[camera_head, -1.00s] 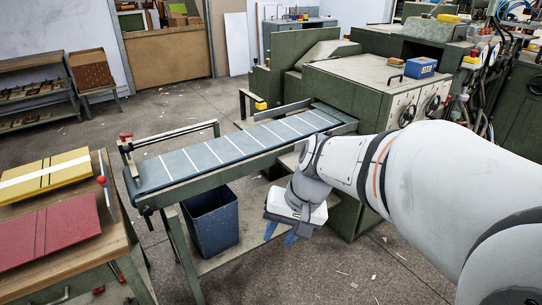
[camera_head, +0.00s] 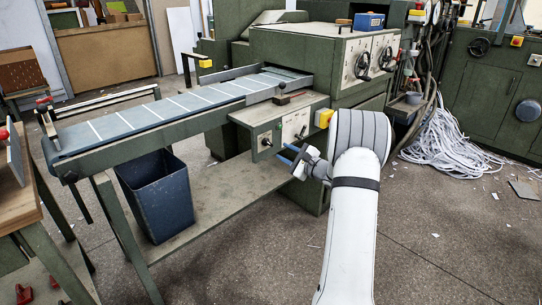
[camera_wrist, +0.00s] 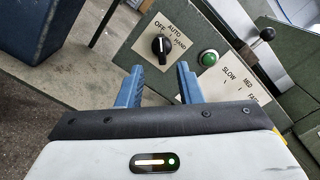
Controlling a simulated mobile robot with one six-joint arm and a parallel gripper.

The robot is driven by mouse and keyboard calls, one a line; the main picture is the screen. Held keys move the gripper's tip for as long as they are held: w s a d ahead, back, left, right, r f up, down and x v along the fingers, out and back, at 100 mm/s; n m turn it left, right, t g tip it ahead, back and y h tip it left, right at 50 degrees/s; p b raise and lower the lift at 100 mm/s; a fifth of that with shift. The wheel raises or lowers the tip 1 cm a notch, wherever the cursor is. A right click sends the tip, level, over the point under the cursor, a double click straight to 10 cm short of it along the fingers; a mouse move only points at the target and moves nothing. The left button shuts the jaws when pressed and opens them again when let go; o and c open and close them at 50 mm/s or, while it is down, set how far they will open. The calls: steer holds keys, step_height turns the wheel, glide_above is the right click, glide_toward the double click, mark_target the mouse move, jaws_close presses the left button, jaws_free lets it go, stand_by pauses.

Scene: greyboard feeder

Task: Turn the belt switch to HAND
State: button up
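The belt switch (camera_wrist: 161,45) is a black rotary knob on a pale plate in the wrist view, marked OFF, AUTO and HAND. It also shows small in the head view (camera_head: 267,142). Its white mark looks roughly upright in the picture; which label it points to is hard to tell. My gripper (camera_wrist: 159,70) is open and empty. Its two blue fingers lie just below the knob in the wrist view, apart from it. In the head view my gripper (camera_head: 288,157) is low in front of the green control box.
A green button (camera_wrist: 208,58) sits right of the switch, then a SLOW/MED/FAST plate (camera_wrist: 243,75) and a ball-topped lever (camera_wrist: 267,34). The conveyor belt (camera_head: 150,113) runs left from the box, with a blue bin (camera_head: 155,195) beneath. Open floor lies in front.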

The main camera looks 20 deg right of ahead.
mark_target(270, 144)
steer(key=b+x, duration=0.1)
steer(key=x, duration=0.6)
steer(key=shift+w+b, duration=0.3)
steer(key=shift+w, duration=0.1)
steer(key=shift+c, duration=0.3)
